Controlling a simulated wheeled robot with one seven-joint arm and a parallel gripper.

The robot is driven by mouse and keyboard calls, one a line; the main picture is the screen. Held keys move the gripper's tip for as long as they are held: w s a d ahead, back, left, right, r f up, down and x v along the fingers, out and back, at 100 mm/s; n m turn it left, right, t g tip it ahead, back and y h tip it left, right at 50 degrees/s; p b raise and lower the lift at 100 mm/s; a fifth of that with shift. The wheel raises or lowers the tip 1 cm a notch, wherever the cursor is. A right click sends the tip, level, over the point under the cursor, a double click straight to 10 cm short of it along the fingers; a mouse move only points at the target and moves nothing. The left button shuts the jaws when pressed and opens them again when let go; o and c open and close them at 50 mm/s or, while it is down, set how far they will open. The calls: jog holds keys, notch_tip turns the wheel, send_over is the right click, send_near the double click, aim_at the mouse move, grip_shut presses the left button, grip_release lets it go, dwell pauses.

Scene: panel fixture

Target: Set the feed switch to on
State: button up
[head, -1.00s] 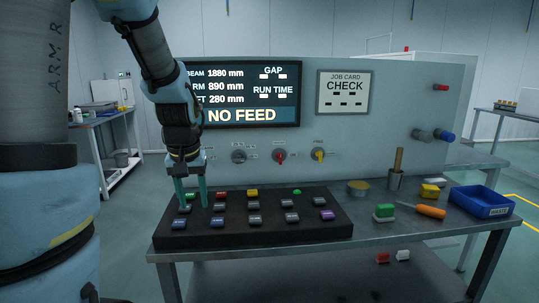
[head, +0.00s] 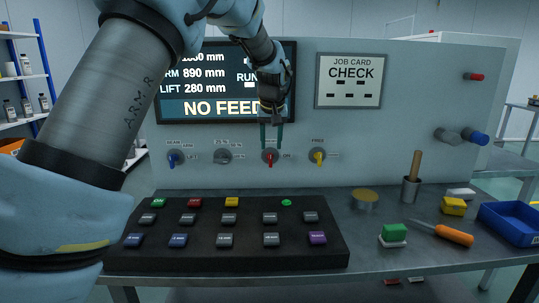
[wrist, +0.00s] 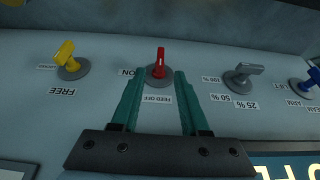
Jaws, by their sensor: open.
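The feed switch is a red-handled rotary knob (head: 270,158) on a grey disc low on the panel. It also shows in the wrist view (wrist: 160,64), where the picture is upside down. Its handle stands upright, in line with the FEED OFF label (wrist: 157,99); the ON label (wrist: 127,71) is to one side. My gripper (head: 271,141) is open in front of the panel, just above the knob in the head view. In the wrist view its teal fingers (wrist: 158,76) point at the knob, one on each side. I see no contact. The display (head: 215,107) reads NO FEED.
A yellow knob (head: 318,157), a grey knob (head: 223,158) and a blue knob (head: 174,159) flank the red one. A black button box (head: 230,258) sits on the bench below. A blue waste bin (head: 512,222) and loose tools are at right.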

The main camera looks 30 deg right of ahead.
aim_at(271, 155)
jog(key=x, duration=0.6)
jog(key=shift+p, duration=0.4)
jog(key=shift+c, duration=0.2)
grip_shut()
